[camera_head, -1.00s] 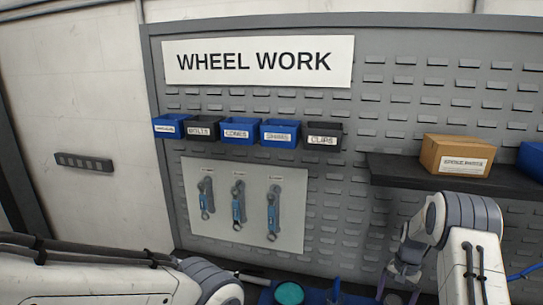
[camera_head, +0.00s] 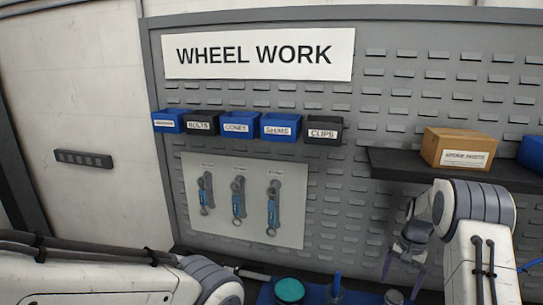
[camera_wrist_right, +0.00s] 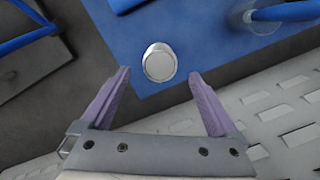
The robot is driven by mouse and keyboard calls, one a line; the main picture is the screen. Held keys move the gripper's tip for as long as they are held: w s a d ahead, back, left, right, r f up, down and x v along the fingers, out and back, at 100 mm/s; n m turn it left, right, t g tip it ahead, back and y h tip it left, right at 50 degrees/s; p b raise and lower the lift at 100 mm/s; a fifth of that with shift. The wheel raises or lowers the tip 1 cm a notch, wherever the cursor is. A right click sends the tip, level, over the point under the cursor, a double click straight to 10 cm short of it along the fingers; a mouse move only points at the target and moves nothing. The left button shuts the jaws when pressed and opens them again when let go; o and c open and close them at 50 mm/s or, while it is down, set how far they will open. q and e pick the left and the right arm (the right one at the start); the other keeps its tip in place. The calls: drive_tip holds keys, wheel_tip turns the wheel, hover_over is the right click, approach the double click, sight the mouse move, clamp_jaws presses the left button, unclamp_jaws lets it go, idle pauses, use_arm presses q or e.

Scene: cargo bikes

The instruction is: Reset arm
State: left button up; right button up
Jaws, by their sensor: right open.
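My right gripper (camera_head: 402,272) is at the lower right of the head view, in front of the grey pegboard and below the shelf. In the right wrist view its two purple fingers (camera_wrist_right: 158,88) are spread apart with nothing between them. Past the fingertips, a small round silver-topped object (camera_wrist_right: 159,63) stands on a blue mat (camera_wrist_right: 205,35), apart from the fingers. My left arm comes in at the lower left of the head view, and its gripper is out of view.
A teal-topped round container (camera_head: 289,290) stands at the bottom edge. A dark shelf (camera_head: 395,165) with a cardboard box (camera_head: 458,149) juts out above my right arm. Small bins (camera_head: 240,122) and a tool panel (camera_head: 245,205) with wrenches hang on the pegboard (camera_head: 345,200).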

sight(398, 302)
drive_tip(key=r, duration=0.3)
drive_tip(key=shift+w+d+r+b, duration=0.2)
drive_tip(key=shift+w+b, duration=0.05)
drive_tip(key=shift+b, duration=0.15)
drive_tip(key=f+p, duration=0.1)
drive_tip(key=f, duration=0.3)
drive_tip(key=s+f+p, duration=0.1)
drive_tip(key=f+p, duration=0.1)
drive_tip(key=f, duration=0.2)
drive_tip(key=a+f+p, duration=0.1)
drive_tip(key=f, duration=0.2)
drive_tip(key=shift+s+a+f, duration=0.1)
drive_tip(key=shift+s+f, duration=0.05)
drive_tip(key=shift+f, duration=0.25)
drive_tip(key=shift+r, duration=0.2)
drive_tip(key=r, duration=0.1)
drive_tip(key=r+b, duration=0.1)
drive_tip(key=s+r+b, duration=0.1)
drive_tip(key=r, duration=0.1)
drive_tip(key=shift+d, duration=0.25)
drive_tip(key=shift+s+d+r, duration=0.1)
drive_tip(key=shift+s+r, duration=0.1)
drive_tip(key=shift+r, duration=0.1)
